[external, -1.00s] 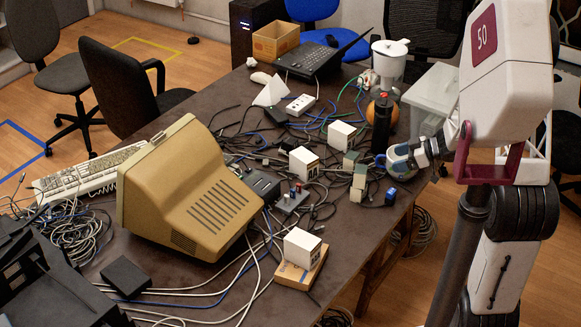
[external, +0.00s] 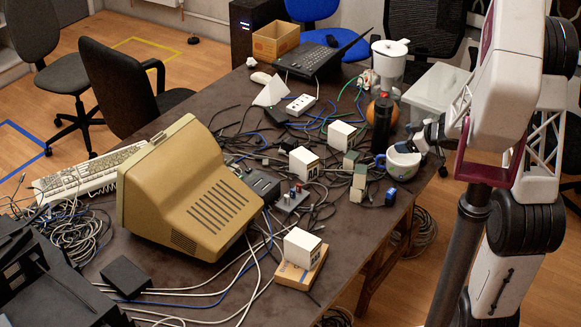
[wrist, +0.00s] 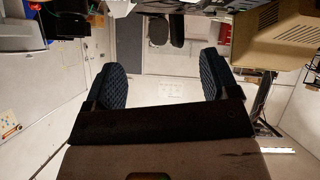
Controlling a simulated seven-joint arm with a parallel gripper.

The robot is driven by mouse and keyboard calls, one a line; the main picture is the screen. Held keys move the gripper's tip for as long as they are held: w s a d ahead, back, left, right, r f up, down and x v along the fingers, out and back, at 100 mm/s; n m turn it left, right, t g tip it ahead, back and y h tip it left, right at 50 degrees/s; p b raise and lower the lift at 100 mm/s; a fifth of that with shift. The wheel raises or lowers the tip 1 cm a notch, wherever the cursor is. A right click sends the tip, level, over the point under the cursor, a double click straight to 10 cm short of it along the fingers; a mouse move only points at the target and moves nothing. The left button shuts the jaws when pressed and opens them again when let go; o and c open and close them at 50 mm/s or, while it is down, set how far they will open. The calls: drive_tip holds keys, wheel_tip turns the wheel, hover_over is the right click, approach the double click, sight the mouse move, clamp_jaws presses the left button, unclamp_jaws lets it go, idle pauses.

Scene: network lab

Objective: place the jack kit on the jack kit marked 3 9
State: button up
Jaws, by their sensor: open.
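Three white box-shaped kits stand on the dark table: a rear one (external: 340,134), a middle one (external: 303,162) and a front one (external: 302,245) on a tan block. The middle and front ones bear dark marks too small to read, so I cannot tell which is marked 3 9. My gripper (external: 421,134) is at the table's right side, above and beside a mug, well right of the kits. In the wrist view, the gripper (wrist: 162,85) has its two dark ribbed fingers wide apart with nothing between them. No kit is clearly seen in the wrist view.
Cables cover the table's middle. A large beige monitor (external: 190,190) stands left of the front kit.

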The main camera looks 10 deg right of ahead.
drive_tip(key=s+d+r+m+h, duration=0.65)
drive_tip(key=s+r+h, duration=0.25)
drive_tip(key=s+r, duration=0.25)
drive_tip(key=s+a+r+m+g, duration=0.1)
drive_tip(key=s+a+m+g, duration=0.1)
drive_tip(key=s, duration=0.9)
drive_tip(key=s+a+r+m+g+y, duration=0.1)
drive_tip(key=s+a+m+g, duration=0.1)
drive_tip(key=s, duration=1)
drive_tip(key=shift+a+r+m+g+y, duration=0.2)
drive_tip(key=shift+a+m+g+y, duration=0.15)
drive_tip(key=shift+a+g, duration=0.65)
